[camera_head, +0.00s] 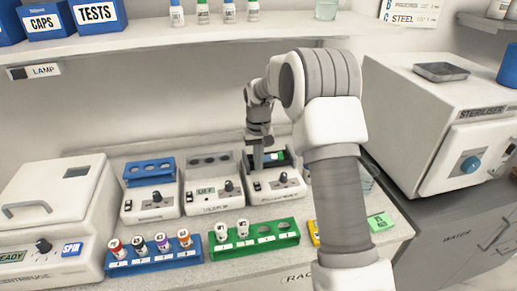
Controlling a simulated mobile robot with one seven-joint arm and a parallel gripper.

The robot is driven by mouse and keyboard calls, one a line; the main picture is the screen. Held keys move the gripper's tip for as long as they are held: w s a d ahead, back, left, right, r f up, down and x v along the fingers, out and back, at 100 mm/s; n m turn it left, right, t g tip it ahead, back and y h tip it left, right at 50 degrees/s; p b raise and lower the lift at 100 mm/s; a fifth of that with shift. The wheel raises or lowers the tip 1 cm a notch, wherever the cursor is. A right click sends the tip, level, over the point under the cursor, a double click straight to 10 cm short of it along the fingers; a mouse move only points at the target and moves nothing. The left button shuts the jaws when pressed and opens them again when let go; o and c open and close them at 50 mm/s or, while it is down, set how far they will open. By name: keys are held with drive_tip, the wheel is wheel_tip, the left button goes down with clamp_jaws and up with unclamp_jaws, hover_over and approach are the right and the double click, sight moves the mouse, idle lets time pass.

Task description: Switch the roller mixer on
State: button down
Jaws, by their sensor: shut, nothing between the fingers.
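Three small white bench units stand in a row, each with a dark knob on its front. The right unit (287,191) has a dark recessed top with something green in it, and looks most like the roller mixer, though its label is too small to read surely. Its knob (283,177) shows. The middle unit (213,207) has a grey top with round wells and a small display that seems to read OFF. The left unit (150,212) carries a blue holed block. My gripper (258,168) is shut and empty, pointing down at the right unit's left part, partly hiding its top; contact cannot be told.
A blue rack (155,262) with several capped tubes and a green rack (255,251) with white-capped tubes stand in front. The centrifuge (55,215) is at left, the steriliser (430,125) at right. A shelf (190,37) hangs above.

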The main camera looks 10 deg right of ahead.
sight(257, 186)
wheel_tip(257, 186, down, 5)
idle(0.3)
